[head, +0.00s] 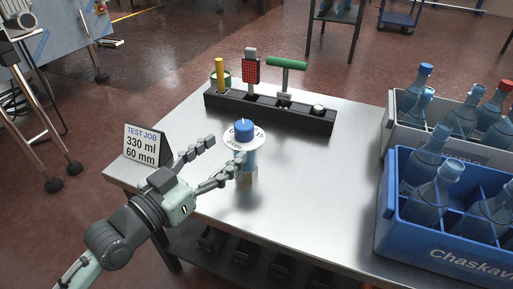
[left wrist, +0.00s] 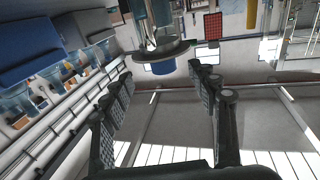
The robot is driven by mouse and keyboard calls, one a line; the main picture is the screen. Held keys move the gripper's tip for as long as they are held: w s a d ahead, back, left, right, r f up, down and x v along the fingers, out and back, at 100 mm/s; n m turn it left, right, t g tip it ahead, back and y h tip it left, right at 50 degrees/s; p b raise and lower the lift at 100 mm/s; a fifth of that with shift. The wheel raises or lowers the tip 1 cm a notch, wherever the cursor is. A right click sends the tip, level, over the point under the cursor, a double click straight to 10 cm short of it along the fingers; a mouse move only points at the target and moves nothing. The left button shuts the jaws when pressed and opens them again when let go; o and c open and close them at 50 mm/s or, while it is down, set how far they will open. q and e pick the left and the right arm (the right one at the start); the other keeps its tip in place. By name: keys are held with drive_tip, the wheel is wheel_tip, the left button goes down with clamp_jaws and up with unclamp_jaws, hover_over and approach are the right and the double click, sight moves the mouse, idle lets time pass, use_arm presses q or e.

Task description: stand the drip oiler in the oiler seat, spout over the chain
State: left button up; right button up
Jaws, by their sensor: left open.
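I cannot make out a drip oiler, oiler seat or chain by name. An upright piece with a blue cap (head: 244,129), a white lettered disc (head: 243,142) and a pale blue body (head: 250,160) stands on the metal table. My left gripper (head: 227,150) is open beside it, fingers pointing towards it; in the head view one fingertip overlaps its body. I see nothing held. My right gripper is not in view.
A black rack (head: 270,114) at the table's back holds a yellow cylinder, a red gridded piece, a green T-handle and a pale ball. A sign (head: 145,145) stands at the left. A blue crate (head: 440,245) and a grey crate (head: 402,135) of bottles stand right.

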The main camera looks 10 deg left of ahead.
sight(238, 135)
use_arm(q)
drive_tip(key=shift+w+d, duration=0.1)
drive_tip(key=shift+w, duration=0.2)
drive_tip(key=x, duration=0.2)
drive_tip(key=shift+w+d+r, duration=0.1)
drive_tip(key=shift+w+r, duration=0.05)
drive_tip(key=shift+w, duration=0.1)
drive_tip(key=shift+x, duration=2.3)
clamp_jaws()
drive_tip(key=shift+r, duration=0.1)
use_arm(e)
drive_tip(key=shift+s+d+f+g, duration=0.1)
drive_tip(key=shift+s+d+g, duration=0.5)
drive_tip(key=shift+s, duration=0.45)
